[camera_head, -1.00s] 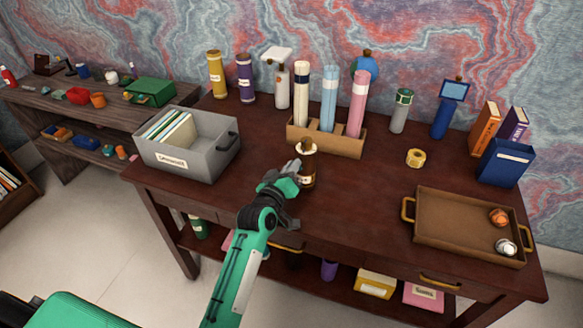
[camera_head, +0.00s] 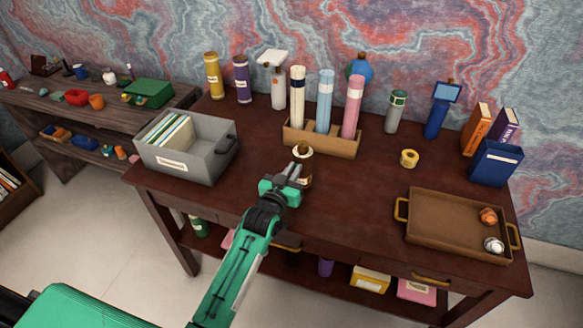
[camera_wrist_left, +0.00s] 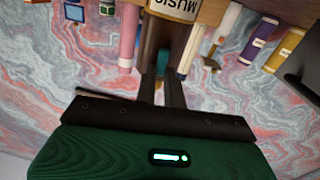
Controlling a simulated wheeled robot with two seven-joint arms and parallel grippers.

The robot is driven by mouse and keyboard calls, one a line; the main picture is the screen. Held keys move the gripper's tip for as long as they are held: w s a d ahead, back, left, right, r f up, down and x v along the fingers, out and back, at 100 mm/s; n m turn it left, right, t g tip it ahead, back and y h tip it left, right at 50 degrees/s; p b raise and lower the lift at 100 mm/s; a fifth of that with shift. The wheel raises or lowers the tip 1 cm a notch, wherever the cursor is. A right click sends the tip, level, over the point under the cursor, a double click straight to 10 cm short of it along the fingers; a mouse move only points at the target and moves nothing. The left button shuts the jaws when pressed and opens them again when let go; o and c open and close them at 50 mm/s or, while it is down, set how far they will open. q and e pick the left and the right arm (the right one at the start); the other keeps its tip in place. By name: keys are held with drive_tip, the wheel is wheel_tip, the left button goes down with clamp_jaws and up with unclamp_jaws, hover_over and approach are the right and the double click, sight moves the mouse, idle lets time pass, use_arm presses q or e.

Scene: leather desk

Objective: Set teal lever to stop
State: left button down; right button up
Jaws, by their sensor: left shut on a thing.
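I do not make out a teal lever in either view. In the head view my left gripper (camera_head: 297,170) is near the front middle of the dark red-brown desk (camera_head: 350,195). It is shut on a brown bottle-like container (camera_head: 303,153) with a pale band, partly hidden by the fingers. In the left wrist view, which is upside down, the dark fingers of my left gripper (camera_wrist_left: 167,50) reach to this container (camera_wrist_left: 178,9), whose label reads "MUSIC". Whether it touches the desk I cannot tell. My right gripper is not in view.
A brown rack (camera_head: 320,140) with white, light blue and pink tubes stands behind the gripper. A grey file box (camera_head: 210,160) is at left. A brown tray (camera_head: 455,245) with two balls is at right. A yellow tape roll (camera_head: 409,158) lies between.

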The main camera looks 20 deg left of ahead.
use_arm(q)
drive_tip(key=shift+d+m, duration=0.1)
drive_tip(key=shift+m, duration=0.3)
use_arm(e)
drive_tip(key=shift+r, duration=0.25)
use_arm(q)
drive_tip(key=c, duration=1.5)
unclamp_jaws()
drive_tip(key=s, duration=0.4)
drive_tip(key=s+a+b, duration=0.1)
drive_tip(key=s, duration=0.4)
drive_tip(key=s+b, duration=0.1)
drive_tip(key=s, duration=0.3)
drive_tip(key=shift+s+a, duration=0.35)
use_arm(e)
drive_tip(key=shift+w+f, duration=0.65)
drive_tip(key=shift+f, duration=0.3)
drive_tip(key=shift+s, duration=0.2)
